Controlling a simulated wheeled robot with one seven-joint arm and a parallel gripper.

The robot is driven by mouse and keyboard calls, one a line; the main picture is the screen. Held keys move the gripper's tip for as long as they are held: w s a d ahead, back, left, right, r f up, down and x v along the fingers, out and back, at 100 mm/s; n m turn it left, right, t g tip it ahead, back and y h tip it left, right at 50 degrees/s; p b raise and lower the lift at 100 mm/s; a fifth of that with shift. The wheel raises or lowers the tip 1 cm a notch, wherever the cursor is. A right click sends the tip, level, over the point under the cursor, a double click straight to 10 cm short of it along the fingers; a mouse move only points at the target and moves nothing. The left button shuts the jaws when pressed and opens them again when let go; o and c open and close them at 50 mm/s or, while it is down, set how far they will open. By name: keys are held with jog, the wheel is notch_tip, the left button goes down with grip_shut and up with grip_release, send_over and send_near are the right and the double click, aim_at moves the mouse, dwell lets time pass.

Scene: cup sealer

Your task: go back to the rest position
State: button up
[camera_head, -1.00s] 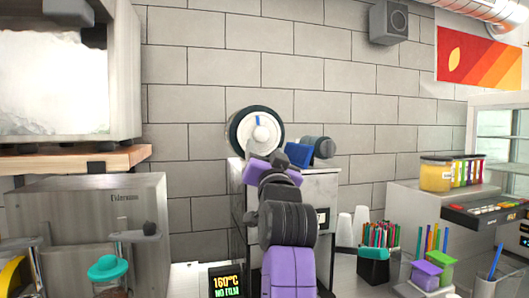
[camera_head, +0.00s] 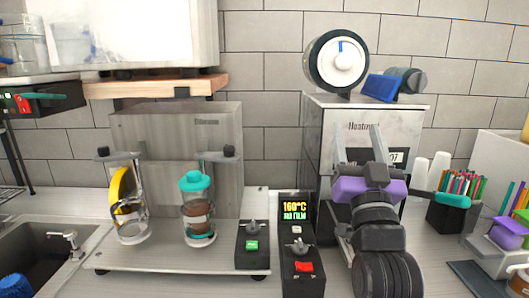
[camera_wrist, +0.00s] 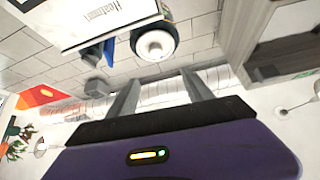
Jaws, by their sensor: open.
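My gripper (camera_head: 358,145) is in front of the cup sealer (camera_head: 350,112) in the head view, with its two grey fingers pointing up. The fingers are apart and nothing is between them. The wrist view also shows my gripper (camera_wrist: 160,92) open and empty, with the sealer (camera_wrist: 95,18) at the upper left of a tilted picture. A white film roll with a dark rim (camera_head: 342,61) sits on top of the sealer, beside a blue part (camera_head: 381,88). My arm and gripper hide much of the sealer's front.
A control box (camera_head: 295,240) reads 160°C and NO FILM. At right stand white cups (camera_head: 438,168) and a pen holder (camera_head: 455,208). A wooden shelf (camera_head: 150,87) overhangs the left.

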jog(key=s+f+n+g+y, duration=0.3)
jog(key=s+f+n+y, duration=0.1)
jog(key=s+f, duration=1.7)
jog(key=s+f+g, duration=0.2)
jog(key=s+f, duration=0.3)
jog(key=s, duration=0.4)
jog(key=s+d+f+m+g+h, duration=0.1)
jog(key=s+f+g, duration=0.1)
jog(key=s+f, duration=0.3)
jog(key=s+d+f+m+g+h, duration=0.1)
jog(key=s+f+g, duration=0.2)
jog(key=s, duration=1)
notch_tip(320, 180, down, 3)
jog(key=shift+s+d+f, duration=0.1)
jog(key=shift+s+d, duration=0.05)
jog(key=shift+d, duration=0.05)
